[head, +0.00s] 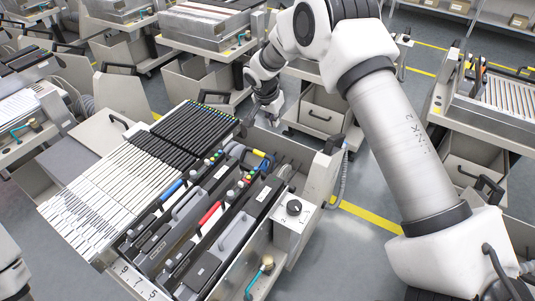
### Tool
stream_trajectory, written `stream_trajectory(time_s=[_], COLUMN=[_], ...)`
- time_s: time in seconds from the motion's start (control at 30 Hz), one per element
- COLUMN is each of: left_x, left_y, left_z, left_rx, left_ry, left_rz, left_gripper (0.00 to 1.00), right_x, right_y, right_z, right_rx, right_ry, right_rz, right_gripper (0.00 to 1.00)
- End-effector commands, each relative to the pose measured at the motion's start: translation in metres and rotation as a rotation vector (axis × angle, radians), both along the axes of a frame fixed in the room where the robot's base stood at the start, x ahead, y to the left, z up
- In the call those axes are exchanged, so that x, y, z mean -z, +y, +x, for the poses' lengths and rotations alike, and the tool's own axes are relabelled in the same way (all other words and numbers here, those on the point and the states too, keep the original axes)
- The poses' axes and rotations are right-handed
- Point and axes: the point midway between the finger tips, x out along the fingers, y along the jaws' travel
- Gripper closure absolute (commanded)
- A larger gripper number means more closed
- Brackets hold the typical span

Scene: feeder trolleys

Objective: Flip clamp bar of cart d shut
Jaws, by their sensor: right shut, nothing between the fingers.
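The nearest feeder trolley (321,178) fills the middle of the head view. No letter is readable on it, so I cannot tell whether it is cart d. I cannot make out its clamp bar for certain; the far rim is partly behind my wrist. My right gripper (270,112) points down at the trolley's far end, beyond the black-ended feeder rows. It is shut and empty. It looks small and dark there, and I cannot tell whether it touches the trolley. My left gripper is not in view.
White and black feeders (110,190) lie in rows on the trolley. A box with a black knob (291,226) and a teal-handled lever (262,270) sit at its near right. Other trolleys (480,120) stand behind and to both sides. Grey floor with yellow lines (372,216) shows at right.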

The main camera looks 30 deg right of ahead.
Motion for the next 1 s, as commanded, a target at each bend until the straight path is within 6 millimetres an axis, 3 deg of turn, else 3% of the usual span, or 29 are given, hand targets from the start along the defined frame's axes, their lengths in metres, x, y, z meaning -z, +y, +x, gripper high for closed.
stream_trajectory(time_s=[0.03, 0.2, 0.33, 0.43, 0.8, 1.0], left_x=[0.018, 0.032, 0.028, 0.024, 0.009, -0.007], left_y=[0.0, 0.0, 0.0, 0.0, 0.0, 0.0], left_z=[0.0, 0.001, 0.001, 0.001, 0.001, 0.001], left_rx=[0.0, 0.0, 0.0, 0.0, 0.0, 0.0], left_ry=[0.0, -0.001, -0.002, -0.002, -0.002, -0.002], left_rz=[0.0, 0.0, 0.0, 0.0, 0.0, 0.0], left_gripper=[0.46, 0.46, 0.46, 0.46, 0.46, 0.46], right_x=[0.018, 0.033, 0.036, 0.049, 0.124, 0.121], right_y=[0.0, 0.0, -0.002, -0.005, -0.027, 0.001], right_z=[0.0, 0.0, 0.001, 0.003, 0.015, 0.0], right_rx=[0.0, -0.001, 0.0, -0.001, 0.0, -0.003], right_ry=[0.0, 0.0, 0.001, 0.002, 0.002, 0.001], right_rz=[0.0, 0.0, 0.001, 0.001, 0.0, 0.0], right_gripper=[1.0, 1.0, 1.0, 1.0, 1.0, 1.0])
